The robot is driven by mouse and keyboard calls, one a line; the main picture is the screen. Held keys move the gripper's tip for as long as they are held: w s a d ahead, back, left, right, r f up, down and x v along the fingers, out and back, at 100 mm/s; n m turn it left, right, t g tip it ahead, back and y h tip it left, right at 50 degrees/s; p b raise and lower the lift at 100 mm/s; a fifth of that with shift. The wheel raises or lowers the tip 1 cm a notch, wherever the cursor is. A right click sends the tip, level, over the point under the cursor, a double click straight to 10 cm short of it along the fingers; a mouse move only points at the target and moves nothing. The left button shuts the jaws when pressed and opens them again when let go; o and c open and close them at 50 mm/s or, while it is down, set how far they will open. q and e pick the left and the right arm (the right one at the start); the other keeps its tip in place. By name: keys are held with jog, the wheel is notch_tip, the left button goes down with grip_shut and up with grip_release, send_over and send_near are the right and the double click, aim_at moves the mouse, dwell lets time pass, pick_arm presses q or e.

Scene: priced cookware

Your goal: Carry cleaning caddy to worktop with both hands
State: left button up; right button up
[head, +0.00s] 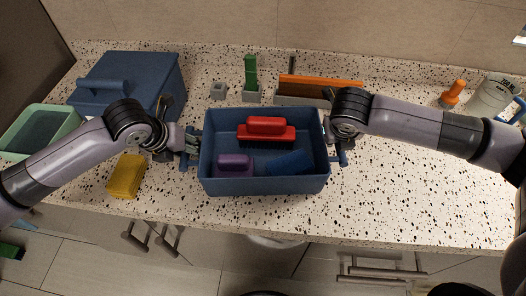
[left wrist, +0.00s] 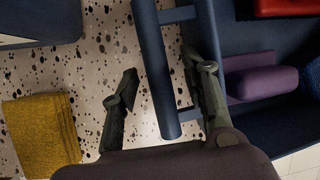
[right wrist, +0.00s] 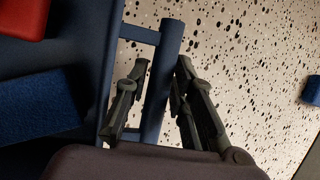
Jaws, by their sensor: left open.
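The cleaning caddy (head: 265,184) is a dark blue open box, level, over the front middle of the speckled worktop (head: 400,210). It holds a red-topped brush (head: 267,127), a purple block (head: 235,165) and a blue sponge (head: 290,163). My left gripper (head: 193,145) is open at its left side; in the left wrist view, its fingers stand either side of the bar handle (left wrist: 155,75), with the outer finger apart from it. My right gripper (head: 338,143) has its fingers either side of the right handle (right wrist: 163,75); whether both touch it is unclear.
A blue lidded box (head: 130,80) and a green tub (head: 62,115) stand further left. Behind are a green-handled item (head: 251,72) and an orange panel (head: 320,85). The worktop at front right is clear.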

pick_arm(q)
jog(key=shift+w+f, duration=0.1)
jog(key=shift+f, duration=0.05)
pick_arm(e)
jog(key=shift+w+f, duration=0.1)
jog(key=shift+f, duration=0.05)
jog(key=shift+c, duration=0.2)
pick_arm(q)
jog(key=c, duration=0.5)
pick_arm(e)
grip_shut()
pick_arm(q)
grip_shut()
